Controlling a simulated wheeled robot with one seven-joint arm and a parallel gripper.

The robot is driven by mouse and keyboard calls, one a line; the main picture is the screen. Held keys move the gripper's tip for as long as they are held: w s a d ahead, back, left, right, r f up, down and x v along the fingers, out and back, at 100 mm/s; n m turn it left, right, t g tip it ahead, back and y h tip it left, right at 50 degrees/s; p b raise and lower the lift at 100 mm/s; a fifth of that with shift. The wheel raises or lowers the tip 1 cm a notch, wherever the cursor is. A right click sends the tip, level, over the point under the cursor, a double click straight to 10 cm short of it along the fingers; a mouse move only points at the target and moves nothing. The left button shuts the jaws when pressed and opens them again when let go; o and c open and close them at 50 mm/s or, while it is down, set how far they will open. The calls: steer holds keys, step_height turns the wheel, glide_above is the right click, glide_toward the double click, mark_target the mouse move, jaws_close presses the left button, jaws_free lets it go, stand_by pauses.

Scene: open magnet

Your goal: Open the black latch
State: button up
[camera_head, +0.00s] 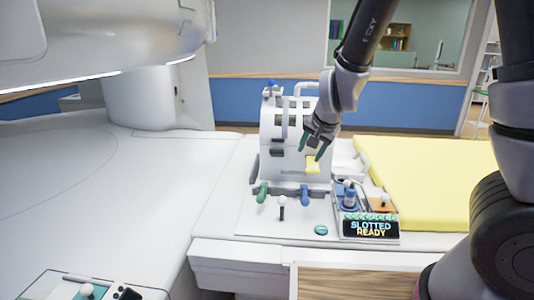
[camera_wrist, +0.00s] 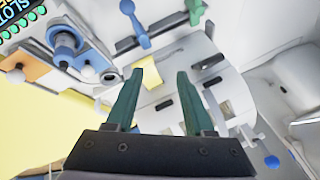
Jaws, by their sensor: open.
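A white upright device (camera_head: 283,133) stands on a white board and carries several small dark bars. One dark bar (camera_head: 277,151) lies across its front face. The wrist view shows a short dark bar (camera_wrist: 165,104) between my fingers and another (camera_wrist: 212,82) just right of them. I cannot tell which bar is the black latch. My gripper (camera_head: 312,149) is open, fingers pointing down at the device's right front; its green fingers also show in the wrist view (camera_wrist: 160,78). Nothing is visibly held. The gap between fingertips and device is hard to judge.
A green handle (camera_head: 262,192), a blue handle (camera_head: 305,194) and a white-knobbed lever (camera_head: 282,207) stand in front. A panel (camera_head: 371,228) reading "SLOTTED READY" is at the right. A yellow pad (camera_head: 430,180) lies beyond it.

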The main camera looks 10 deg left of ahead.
steer(key=s+d+r+y, duration=0.25)
steer(key=d+r, duration=0.55)
steer(key=r, duration=0.5)
steer(key=s+d+r+n+g, duration=0.1)
steer(key=s+d+r+g, duration=0.1)
steer(key=s+d+r, duration=0.55)
steer(key=w+a+f+m+g+y, duration=0.1)
steer(key=w+a+f+g+y, duration=0.15)
steer(key=a+f+y, duration=0.35)
steer(key=w+a+f+g+y, duration=0.2)
steer(key=w+a+f, duration=0.15)
steer(key=a, duration=0.55)
steer(key=m+t+y, duration=0.2)
steer(key=m+t, duration=0.3)
steer(key=m, duration=0.1)
glide_toward(274, 152)
steer(key=w+a, duration=0.1)
steer(key=a, duration=0.1)
steer(key=shift+w+f, duration=0.35)
steer(key=x, duration=1)
steer(key=shift+a+f, duration=0.1)
steer(key=shift+a, duration=0.15)
